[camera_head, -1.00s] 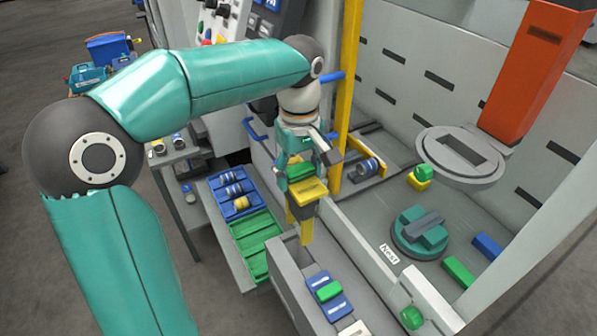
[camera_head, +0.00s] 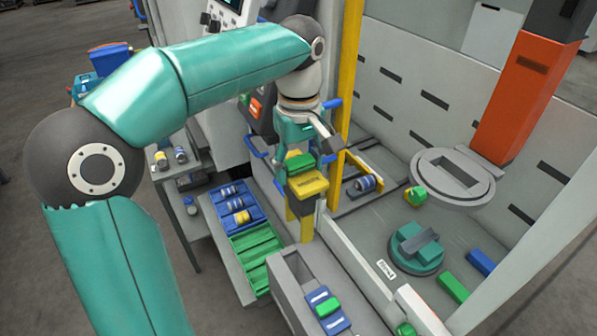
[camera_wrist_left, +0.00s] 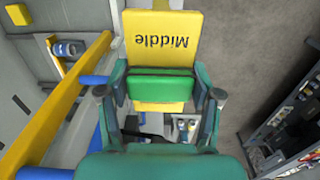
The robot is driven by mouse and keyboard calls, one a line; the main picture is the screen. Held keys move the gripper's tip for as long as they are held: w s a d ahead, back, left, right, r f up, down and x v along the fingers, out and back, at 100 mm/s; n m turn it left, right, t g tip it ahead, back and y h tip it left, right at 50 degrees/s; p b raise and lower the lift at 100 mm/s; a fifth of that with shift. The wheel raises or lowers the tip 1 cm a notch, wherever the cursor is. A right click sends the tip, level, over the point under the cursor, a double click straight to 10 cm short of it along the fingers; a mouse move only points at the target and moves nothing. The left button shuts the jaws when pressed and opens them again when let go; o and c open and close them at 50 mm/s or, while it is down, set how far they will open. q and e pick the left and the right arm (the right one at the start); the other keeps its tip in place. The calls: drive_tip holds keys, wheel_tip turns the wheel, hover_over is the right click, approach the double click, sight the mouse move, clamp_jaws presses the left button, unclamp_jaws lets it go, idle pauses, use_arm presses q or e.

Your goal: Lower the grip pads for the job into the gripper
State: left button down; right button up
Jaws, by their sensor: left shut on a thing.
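My left gripper (camera_head: 302,168) is shut on the yellow grip pads (camera_head: 309,183) by a green block on top of them. In the left wrist view the yellow piece (camera_wrist_left: 163,40) reads "Middle", and the green block (camera_wrist_left: 162,85) sits between my fingers. The pads hang upright above the far end of a grey open box (camera_head: 290,268). An orange gantry column (camera_head: 515,100) at the right carries a round grey plate with a slot (camera_head: 455,176), apart from the pads. My right gripper is not in view.
A blue pad piece with a green block (camera_head: 327,308) sits in the grey box. Left of it are a blue tray (camera_head: 226,209) with rollers and an empty-looking green tray (camera_head: 254,248). A yellow post (camera_head: 349,90) stands just beside my gripper. A green round fixture (camera_head: 414,250) lies inside the cell.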

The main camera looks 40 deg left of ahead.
use_arm(q)
drive_tip(key=shift+r, duration=2.6)
drive_tip(key=shift+s, duration=0.1)
